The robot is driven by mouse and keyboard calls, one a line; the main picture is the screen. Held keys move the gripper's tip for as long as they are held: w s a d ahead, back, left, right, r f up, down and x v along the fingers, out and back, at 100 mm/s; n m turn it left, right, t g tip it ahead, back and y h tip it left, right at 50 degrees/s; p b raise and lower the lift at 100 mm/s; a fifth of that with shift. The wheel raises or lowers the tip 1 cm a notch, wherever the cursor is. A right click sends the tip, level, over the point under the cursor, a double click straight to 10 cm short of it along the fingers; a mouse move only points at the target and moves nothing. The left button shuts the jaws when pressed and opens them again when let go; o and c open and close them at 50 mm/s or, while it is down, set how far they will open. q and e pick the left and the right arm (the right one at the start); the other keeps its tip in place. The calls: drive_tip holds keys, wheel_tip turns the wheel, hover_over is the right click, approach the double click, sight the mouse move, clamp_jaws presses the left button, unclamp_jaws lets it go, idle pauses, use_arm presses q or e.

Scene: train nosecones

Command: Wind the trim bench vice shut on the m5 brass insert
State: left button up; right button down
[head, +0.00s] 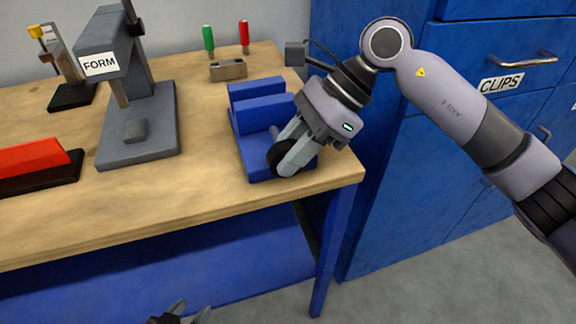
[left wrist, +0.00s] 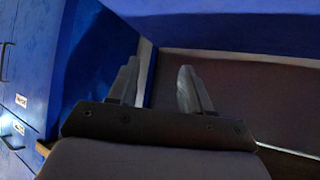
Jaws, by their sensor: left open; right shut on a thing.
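The blue bench vice (head: 249,150) stands near the right front corner of the wooden bench. Its two upright blue jaws lie close together, and I cannot make out a brass insert between them. A black round handwheel (head: 274,157) shows at the front of the vice, partly hidden by my fingers. My right gripper (head: 287,166) comes down from the upper right and is shut on the handwheel. My left gripper (head: 184,314) shows at the bottom edge, low in front of the bench. In the left wrist view its fingers (left wrist: 159,88) are apart with nothing between them.
A grey press marked FORM (head: 140,145) stands left of the vice. A red-topped block (head: 32,157) lies at the far left. Behind the vice are a small metal block (head: 228,70) and green and red-handled tools. Blue drawers (head: 420,170), one labelled CLIPS, stand to the right.

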drive_tip(key=y+b, duration=0.2)
drive_tip(key=b, duration=0.1)
drive_tip(key=shift+d+f+g, duration=0.15)
drive_tip(key=shift+f+g, duration=0.15)
drive_tip(key=shift+w+d+r+y+b, duration=0.1)
drive_tip(key=shift+r+y+b, duration=0.15)
drive_tip(key=shift+y+b, duration=0.5)
drive_tip(key=c, duration=1)
unclamp_jaws()
drive_tip(key=shift+o, duration=0.2)
drive_tip(key=v, duration=0.7)
drive_tip(key=shift+w+r, duration=0.1)
